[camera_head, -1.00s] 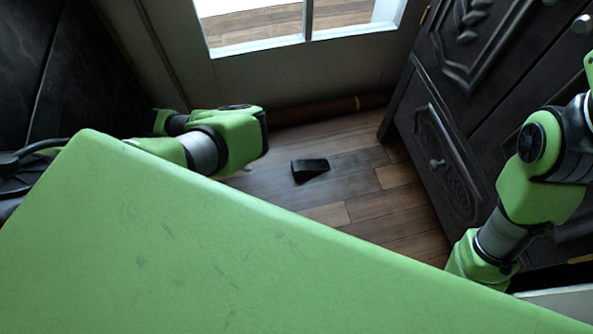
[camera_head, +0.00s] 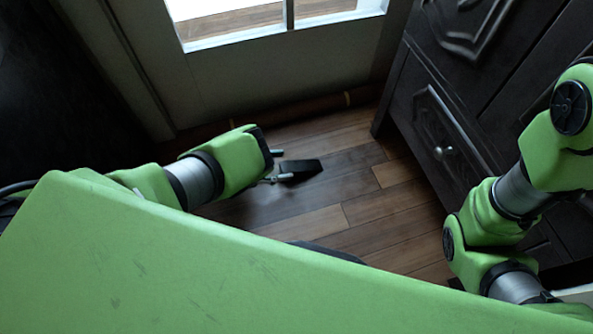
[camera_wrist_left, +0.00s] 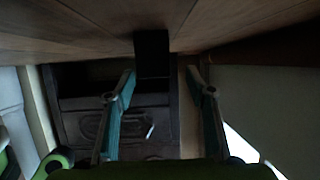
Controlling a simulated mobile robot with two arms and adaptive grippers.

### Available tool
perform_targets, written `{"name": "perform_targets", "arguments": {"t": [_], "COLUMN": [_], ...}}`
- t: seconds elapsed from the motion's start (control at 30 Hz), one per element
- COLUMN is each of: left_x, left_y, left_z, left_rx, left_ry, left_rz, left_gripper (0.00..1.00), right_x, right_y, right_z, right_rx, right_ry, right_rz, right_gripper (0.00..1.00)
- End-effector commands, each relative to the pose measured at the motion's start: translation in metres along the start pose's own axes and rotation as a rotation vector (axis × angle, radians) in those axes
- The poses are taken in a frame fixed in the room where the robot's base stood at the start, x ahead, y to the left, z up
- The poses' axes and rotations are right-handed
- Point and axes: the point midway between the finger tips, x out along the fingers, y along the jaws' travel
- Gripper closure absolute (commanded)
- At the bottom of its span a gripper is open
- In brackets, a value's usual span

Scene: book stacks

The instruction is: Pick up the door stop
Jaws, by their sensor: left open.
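The door stop (camera_head: 301,168) is a small black wedge lying on the wooden floor near the door. My left gripper (camera_head: 279,166) is beside its left end, low over the floor, with its fingers pointing right toward it. In the left wrist view the door stop (camera_wrist_left: 152,54) shows as a dark block ahead, between the two spread fingers of the left gripper (camera_wrist_left: 168,84). The left gripper is open; whether a finger touches the wedge I cannot tell. My right arm shows at the right, but its gripper is out of view.
A glazed door (camera_head: 290,75) stands behind the door stop. A dark carved cabinet (camera_head: 440,140) stands to the right and also shows in the left wrist view (camera_wrist_left: 100,120). The floor (camera_head: 360,205) right of the door stop is clear.

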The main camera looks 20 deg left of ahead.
Motion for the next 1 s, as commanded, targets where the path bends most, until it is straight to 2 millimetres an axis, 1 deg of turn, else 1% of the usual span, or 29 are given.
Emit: {"name": "perform_targets", "arguments": {"t": [0.2, 0.33, 0.47, 0.67, 0.7, 0.77, 0.8, 0.87, 0.9, 0.97, 1.0], "left_x": [0.029, 0.043, 0.050, 0.050, 0.050, 0.050, 0.050, 0.050, 0.050, 0.050, 0.050], "left_y": [0.008, 0.008, 0.007, 0.007, 0.007, 0.007, 0.007, 0.007, 0.007, 0.007, 0.006], "left_z": [0.004, 0.003, 0.001, -0.001, -0.001, -0.001, -0.001, -0.001, -0.001, -0.001, -0.004], "left_rx": [0.001, 0.002, 0.000, 0.000, 0.000, 0.000, 0.000, 0.000, 0.000, 0.000, 0.003], "left_ry": [0.001, 0.000, -0.001, -0.001, -0.001, -0.001, -0.001, -0.001, -0.001, -0.001, 0.006], "left_rz": [0.003, 0.002, 0.001, 0.001, 0.001, 0.001, 0.001, 0.001, 0.001, 0.001, 0.001], "left_gripper": [0.50, 0.50, 0.50, 0.50, 0.53, 0.68, 0.79, 0.94, 1.00, 1.00, 1.00], "right_x": [-0.027, -0.037, -0.040, -0.038, -0.038, -0.038, -0.038, -0.038, -0.038, -0.038, -0.038], "right_y": [-0.005, -0.008, -0.008, -0.008, -0.008, -0.008, -0.008, -0.008, -0.008, -0.008, -0.008], "right_z": [-0.009, -0.013, -0.014, -0.014, -0.014, -0.014, -0.014, -0.014, -0.014, -0.014, -0.013], "right_rx": [0.000, 0.000, 0.000, 0.000, 0.000, 0.000, 0.001, 0.000, 0.000, 0.000, 0.000], "right_ry": [0.000, 0.000, 0.001, 0.001, 0.001, 0.001, 0.001, 0.001, 0.001, 0.001, 0.001], "right_rz": [0.000, 0.000, 0.000, 0.000, 0.000, 0.000, 0.000, 0.000, 0.000, 0.000, 0.000], "right_gripper": [0.60, 0.60, 0.60, 0.60, 0.60, 0.60, 0.60, 0.60, 0.60, 0.60, 0.60]}}
